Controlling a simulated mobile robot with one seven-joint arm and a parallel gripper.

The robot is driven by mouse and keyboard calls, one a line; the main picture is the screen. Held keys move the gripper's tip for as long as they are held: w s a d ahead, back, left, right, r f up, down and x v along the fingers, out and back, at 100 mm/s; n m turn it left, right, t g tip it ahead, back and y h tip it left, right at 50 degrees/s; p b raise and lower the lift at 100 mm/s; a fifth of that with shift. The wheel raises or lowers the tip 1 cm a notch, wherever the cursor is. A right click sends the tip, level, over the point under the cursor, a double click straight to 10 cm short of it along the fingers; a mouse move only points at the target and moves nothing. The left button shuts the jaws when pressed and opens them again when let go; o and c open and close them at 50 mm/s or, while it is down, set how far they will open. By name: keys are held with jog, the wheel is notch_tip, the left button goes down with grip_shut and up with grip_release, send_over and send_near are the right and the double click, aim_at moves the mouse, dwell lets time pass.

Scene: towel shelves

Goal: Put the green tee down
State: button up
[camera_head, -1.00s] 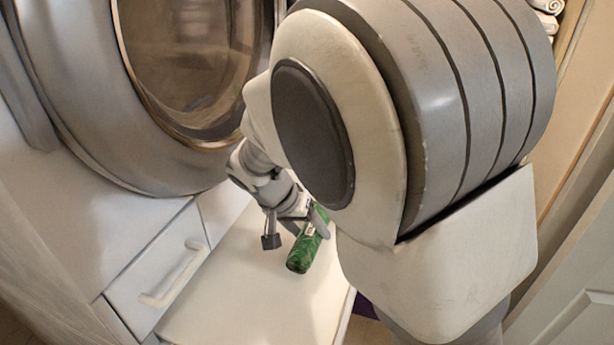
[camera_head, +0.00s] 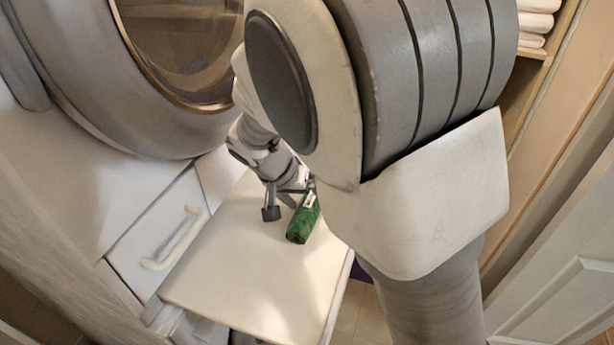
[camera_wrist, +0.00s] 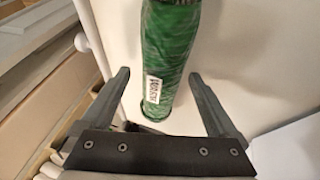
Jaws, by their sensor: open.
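The green tee (camera_head: 303,219) is a rolled green bundle with a white label. It lies on the white board (camera_head: 250,262) in the head view. My gripper (camera_head: 289,200) is open at the near-arm end of the roll. In the wrist view, the roll (camera_wrist: 172,50) runs away between the two spread fingers of my gripper (camera_wrist: 159,74), with a gap on each side. Its near end lies between the fingers, and its far end runs out of the top of the frame.
A big round-doored machine (camera_head: 185,130) stands behind the board. A drawer with a white handle (camera_head: 180,240) is at the left. Shelves with folded white towels (camera_head: 535,22) are at the upper right. The board's front part is clear.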

jog(key=v, duration=1.2)
jog(key=s+d+r+n+t+y, duration=0.1)
jog(key=s+d+r+y, duration=0.1)
jog(key=s+d, duration=0.6)
jog(key=s+d+r+n+t+y, duration=0.1)
jog(key=s+d+r+n+y, duration=0.1)
jog(key=s+d, duration=0.5)
jog(key=d+r, duration=0.1)
jog(key=d, duration=0.1)
jog(key=shift+s+d, duration=0.3)
jog(key=shift+s, duration=0.1)
jog(key=shift+c, duration=0.2)
